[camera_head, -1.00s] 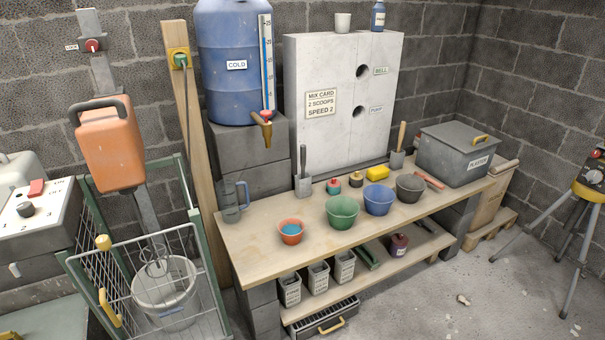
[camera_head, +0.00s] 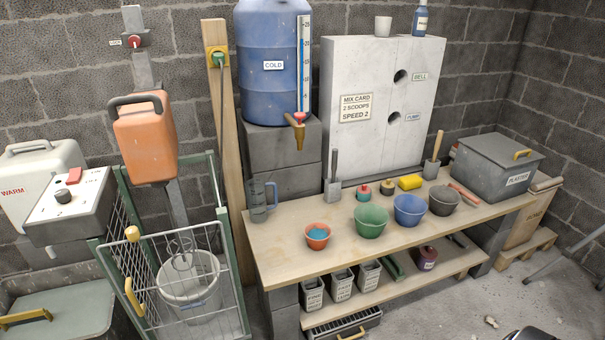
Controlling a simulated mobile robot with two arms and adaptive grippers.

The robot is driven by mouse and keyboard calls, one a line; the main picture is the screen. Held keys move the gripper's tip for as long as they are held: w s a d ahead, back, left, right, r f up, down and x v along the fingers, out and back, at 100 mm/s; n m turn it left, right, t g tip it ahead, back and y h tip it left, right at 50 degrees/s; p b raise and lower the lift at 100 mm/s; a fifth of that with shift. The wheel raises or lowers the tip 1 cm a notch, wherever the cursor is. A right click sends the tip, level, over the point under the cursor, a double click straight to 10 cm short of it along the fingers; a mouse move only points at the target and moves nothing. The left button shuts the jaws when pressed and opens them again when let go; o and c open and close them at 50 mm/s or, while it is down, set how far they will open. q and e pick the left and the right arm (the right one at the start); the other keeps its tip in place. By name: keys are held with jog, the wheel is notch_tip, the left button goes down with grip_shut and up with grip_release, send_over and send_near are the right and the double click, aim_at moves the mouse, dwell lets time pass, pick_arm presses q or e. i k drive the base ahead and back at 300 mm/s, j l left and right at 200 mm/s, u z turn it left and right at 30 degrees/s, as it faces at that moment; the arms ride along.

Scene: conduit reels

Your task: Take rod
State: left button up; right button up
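I see nothing that is clearly a loose rod. The long thin things in view are a wooden post (camera_head: 228,150) against the back wall, a red-handled tool (camera_head: 463,193) on the bench, and a dark green bar (camera_head: 394,268) on the lower shelf. A mixer's shaft goes down into a grey bucket (camera_head: 190,287) inside a wire cage.
A wooden bench (camera_head: 290,248) holds several bowls, a jug (camera_head: 260,200), trowels and a grey plaster box (camera_head: 495,167). A blue barrel (camera_head: 270,60) stands behind it. A grey switch box (camera_head: 70,205) is at left. Floor at the right front is mostly clear.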

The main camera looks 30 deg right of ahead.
aim_at(335, 153)
jog(key=l+u, duration=0.35)
jog(key=l, duration=0.55)
jog(key=l+u, duration=0.35)
jog(key=l, duration=0.55)
jog(key=k, duration=0.05)
